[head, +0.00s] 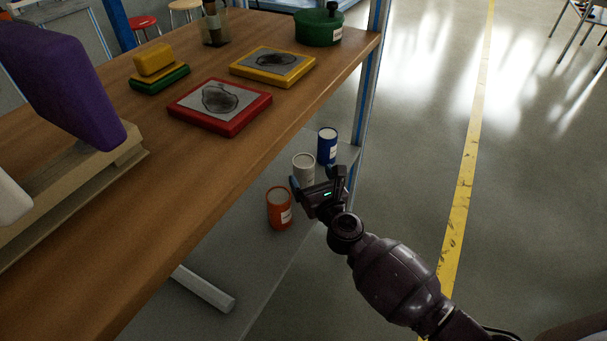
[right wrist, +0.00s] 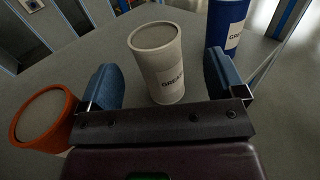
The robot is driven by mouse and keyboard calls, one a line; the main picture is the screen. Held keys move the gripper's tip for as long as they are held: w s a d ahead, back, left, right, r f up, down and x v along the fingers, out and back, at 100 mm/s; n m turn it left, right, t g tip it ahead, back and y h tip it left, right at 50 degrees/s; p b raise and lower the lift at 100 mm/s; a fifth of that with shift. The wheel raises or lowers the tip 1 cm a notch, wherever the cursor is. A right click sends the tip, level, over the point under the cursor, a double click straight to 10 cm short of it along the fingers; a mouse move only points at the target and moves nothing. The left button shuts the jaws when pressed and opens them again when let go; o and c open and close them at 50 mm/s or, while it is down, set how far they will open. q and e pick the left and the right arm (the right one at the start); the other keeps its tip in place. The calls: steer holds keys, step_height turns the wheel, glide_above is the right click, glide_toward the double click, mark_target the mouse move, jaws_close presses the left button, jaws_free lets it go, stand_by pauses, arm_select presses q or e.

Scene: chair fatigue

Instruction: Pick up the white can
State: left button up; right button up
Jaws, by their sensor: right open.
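The white can (head: 303,166) stands upright on the grey lower shelf, between an orange can and a blue can. My right gripper (head: 318,181) is at the can's near side, and its fingers partly cover the can in the head view. In the right wrist view the white can (right wrist: 158,62) stands between and a little beyond the two blue finger pads of the open right gripper (right wrist: 162,80). Part of a dark label shows on it. I cannot tell whether a pad touches it. My left gripper is not in view.
The orange can (head: 279,208) stands close to the left finger, the blue can (head: 327,146) behind to the right. The wooden tabletop (head: 215,150) overhangs the lower shelf (head: 240,262). A white tube (head: 203,288) lies on the shelf. Open floor lies to the right.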

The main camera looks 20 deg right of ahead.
mark_target(308, 175)
steer(key=w, duration=0.2)
steer(key=w+b, duration=0.1)
steer(key=w, duration=0.1)
steer(key=shift+a+f, duration=0.15)
steer(key=shift+f, duration=0.05)
steer(key=shift+w+r, duration=0.15)
steer(key=shift+w, duration=0.3)
steer(key=shift+c, duration=0.5)
steer(key=c, duration=1.1)
